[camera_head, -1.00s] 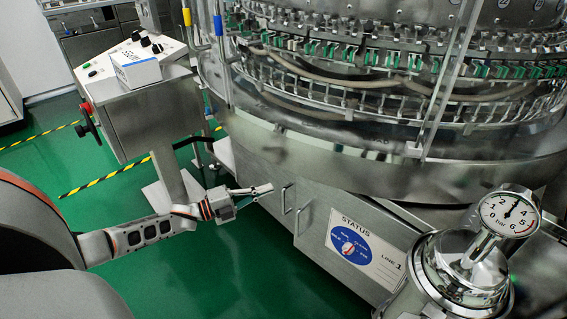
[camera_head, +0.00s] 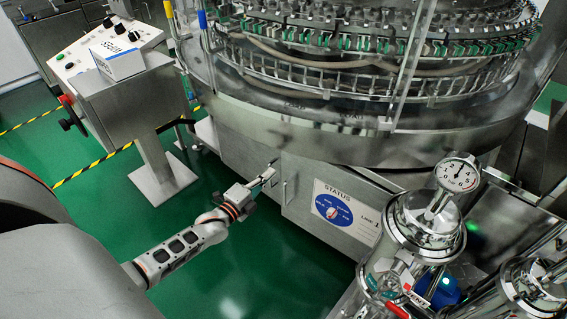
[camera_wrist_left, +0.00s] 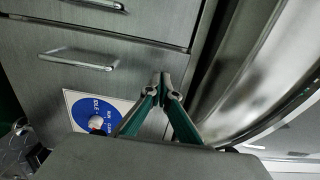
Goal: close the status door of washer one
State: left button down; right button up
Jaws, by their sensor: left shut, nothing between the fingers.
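The status door (camera_head: 300,195) of the washer is a grey metal panel with a white STATUS label (camera_head: 348,217) carrying a blue dial, and a bar handle (camera_head: 285,193) near its left edge. It also shows in the wrist view (camera_wrist_left: 60,78), with its handle (camera_wrist_left: 80,59) and part of the label. I cannot tell how far it stands from flush. My left gripper (camera_head: 267,174) is shut and empty, in front of the panels beside the handles. In the wrist view its fingertips (camera_wrist_left: 161,82) meet over the status door's face; contact is unclear. My right gripper is not in view.
The round washer drum (camera_head: 350,140) overhangs the panels. A control box on a post (camera_head: 130,110) stands at the left. A steel vessel with a pressure gauge (camera_head: 457,175) stands right of the label. Green floor (camera_head: 250,255) is clear in front.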

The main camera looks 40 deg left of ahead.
aim_at(287, 157)
pick_arm(q)
jog(key=w+b, duration=0.1)
jog(key=w, duration=0.5)
jog(key=shift+w+f+b, duration=0.15)
jog(key=shift+f+b, duration=0.05)
jog(key=shift+b, duration=0.1)
jog(key=shift+w+r, duration=0.1)
jog(key=shift+w, duration=0.4)
jog(key=shift+w+r, duration=0.15)
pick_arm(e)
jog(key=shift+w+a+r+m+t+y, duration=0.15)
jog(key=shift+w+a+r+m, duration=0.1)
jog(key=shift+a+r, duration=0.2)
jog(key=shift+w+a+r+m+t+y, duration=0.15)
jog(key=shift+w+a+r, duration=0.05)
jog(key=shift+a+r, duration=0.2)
pick_arm(q)
jog(key=shift+a, duration=0.1)
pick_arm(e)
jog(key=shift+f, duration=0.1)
